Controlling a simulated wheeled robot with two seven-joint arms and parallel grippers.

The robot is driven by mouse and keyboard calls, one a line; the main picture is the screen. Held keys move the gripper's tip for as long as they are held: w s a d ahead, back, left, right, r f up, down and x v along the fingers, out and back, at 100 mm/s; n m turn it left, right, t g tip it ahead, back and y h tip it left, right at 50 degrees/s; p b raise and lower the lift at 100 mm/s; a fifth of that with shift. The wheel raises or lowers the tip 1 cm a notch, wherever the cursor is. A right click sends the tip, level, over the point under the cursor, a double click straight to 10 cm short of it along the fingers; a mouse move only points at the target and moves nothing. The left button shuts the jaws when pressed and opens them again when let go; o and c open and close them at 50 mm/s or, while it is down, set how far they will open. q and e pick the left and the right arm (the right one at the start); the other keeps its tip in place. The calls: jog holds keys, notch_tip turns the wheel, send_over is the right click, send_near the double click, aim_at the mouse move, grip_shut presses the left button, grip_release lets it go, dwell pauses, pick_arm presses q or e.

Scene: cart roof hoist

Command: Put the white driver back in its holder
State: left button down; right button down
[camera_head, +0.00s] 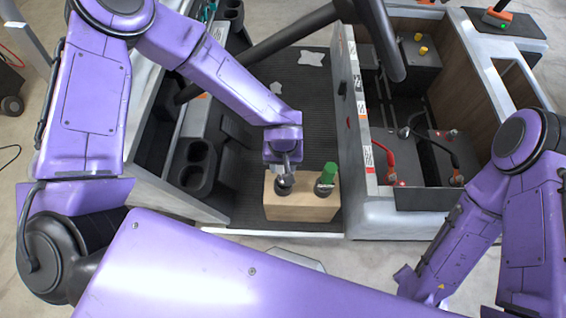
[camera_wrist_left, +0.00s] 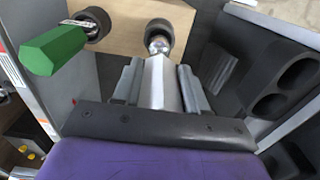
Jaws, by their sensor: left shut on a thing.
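The holder is a pale wooden block (camera_head: 300,208) with two black rings on top, on the dark floor of the cart; the left wrist view shows its wood (camera_wrist_left: 125,35). My left gripper (camera_head: 284,165) is above its left ring in the head view. It is shut on the white driver (camera_wrist_left: 155,85), whose pale handle lies between the fingers. The driver's rounded metal end (camera_wrist_left: 158,44) is at the black ring (camera_wrist_left: 160,28); I cannot tell how deep it sits. A green driver (camera_wrist_left: 55,48) stands in the other ring. My right gripper is not visible.
A dark cup holder (camera_head: 196,165) is left of the block. A grey box wall with red and black cables (camera_head: 385,155) stands to the right. A dark post (camera_head: 378,40) rises behind. Ribbed floor (camera_head: 308,100) behind the block is mostly clear.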

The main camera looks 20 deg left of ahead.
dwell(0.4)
pick_arm(q)
jog(key=shift+p, duration=0.55)
dwell(0.4)
jog(key=shift+p, duration=0.55)
jog(key=shift+p, duration=0.45)
jog(key=shift+f+b, duration=1.55)
jog(key=shift+f, duration=1.3)
jog(key=c, duration=0.5)
grip_release()
